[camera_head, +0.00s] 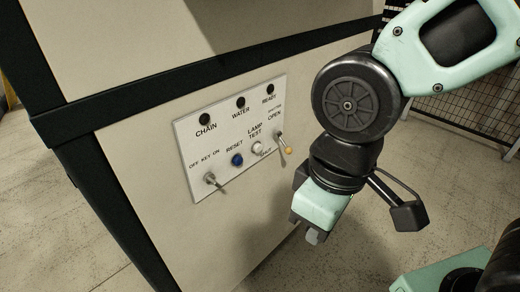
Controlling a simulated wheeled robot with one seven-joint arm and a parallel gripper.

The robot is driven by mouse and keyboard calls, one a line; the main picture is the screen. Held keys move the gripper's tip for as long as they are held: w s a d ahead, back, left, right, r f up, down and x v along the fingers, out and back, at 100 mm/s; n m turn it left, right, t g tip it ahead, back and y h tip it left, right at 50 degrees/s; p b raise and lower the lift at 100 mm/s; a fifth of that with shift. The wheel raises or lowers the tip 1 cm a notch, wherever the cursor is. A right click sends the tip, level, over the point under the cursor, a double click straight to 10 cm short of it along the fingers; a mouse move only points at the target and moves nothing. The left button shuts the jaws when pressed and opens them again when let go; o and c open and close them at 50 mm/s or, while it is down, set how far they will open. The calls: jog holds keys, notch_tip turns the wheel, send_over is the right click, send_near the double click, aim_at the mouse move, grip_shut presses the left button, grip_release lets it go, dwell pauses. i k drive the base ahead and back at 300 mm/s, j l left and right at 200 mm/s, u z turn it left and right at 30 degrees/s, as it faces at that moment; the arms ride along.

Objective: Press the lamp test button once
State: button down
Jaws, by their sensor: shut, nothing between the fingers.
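The lamp test button (257,149) is a small white knob on a light grey control panel (187,135). It sits below the words "LAMP TEST", between a blue RESET button (237,160) and a lever (282,142) marked "OPEN". My gripper (314,237) is to the right of and below the panel in the picture, pointing downward. Its fingers are shut and empty, apart from the button. The button's face is in clear view.
Dark lamps labelled CHAIN (204,119), WATER (241,102) and READY (268,89) line the panel's top. A key switch (212,179) sticks out at lower left. The lever protrudes close beside the button. Concrete floor (365,255) and a mesh fence (465,110) lie to the right.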

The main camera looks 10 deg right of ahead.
aim_at(258, 148)
jog(key=i+j, duration=0.1)
jog(key=j, duration=0.3)
jog(key=i+j, duration=0.1)
jog(key=j, duration=0.3)
jog(key=i+j, duration=0.1)
jog(key=j, duration=0.35)
jog(key=z, duration=1.7)
